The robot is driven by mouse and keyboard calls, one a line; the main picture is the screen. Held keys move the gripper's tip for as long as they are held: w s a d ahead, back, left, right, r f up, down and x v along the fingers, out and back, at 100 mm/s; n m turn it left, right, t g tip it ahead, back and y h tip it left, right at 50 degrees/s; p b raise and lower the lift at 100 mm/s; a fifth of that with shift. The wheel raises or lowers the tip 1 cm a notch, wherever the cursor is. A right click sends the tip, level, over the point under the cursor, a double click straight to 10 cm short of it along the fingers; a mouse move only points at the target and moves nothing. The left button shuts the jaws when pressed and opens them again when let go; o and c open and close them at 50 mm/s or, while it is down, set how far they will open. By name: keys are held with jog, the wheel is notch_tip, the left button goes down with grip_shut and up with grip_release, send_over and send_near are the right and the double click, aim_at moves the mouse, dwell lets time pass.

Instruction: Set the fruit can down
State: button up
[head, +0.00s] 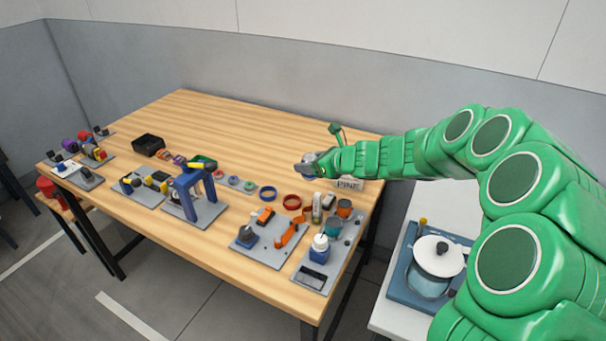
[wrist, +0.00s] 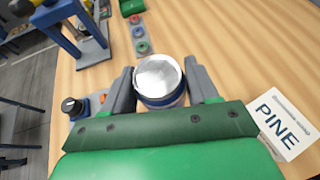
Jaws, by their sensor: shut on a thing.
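The fruit can (wrist: 160,80) shows in the wrist view as a round can with a silvery top and a dark blue band on its side. My gripper (wrist: 162,88) is shut on it, with one grey finger on each side. In the head view my gripper (head: 306,169) is over the right back part of the wooden table (head: 220,116). The can is mostly hidden there by the fingers. I cannot tell whether its base touches the table.
A white box marked PINE (wrist: 285,125) stands just right of my gripper. Coloured rings (head: 267,193) lie left and in front. Grey boards with parts (head: 259,243) line the table's front edge. The back middle of the table is clear. A pot (head: 438,258) sits on a white side table.

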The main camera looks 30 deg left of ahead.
jog(key=shift+w+a+f, duration=1.1)
jog(key=shift+w+f, duration=0.35)
jog(key=shift+w+a+f, duration=1.1)
jog(key=shift+w+f, duration=0.3)
jog(key=shift+f, duration=0.05)
jog(key=shift+w+a+f, duration=1.1)
jog(key=shift+w+f, duration=0.35)
jog(key=shift+f, duration=1.5)
jog(key=o, duration=1.1)
jog(key=shift+f, duration=0.1)
jog(key=shift+o, duration=0.2)
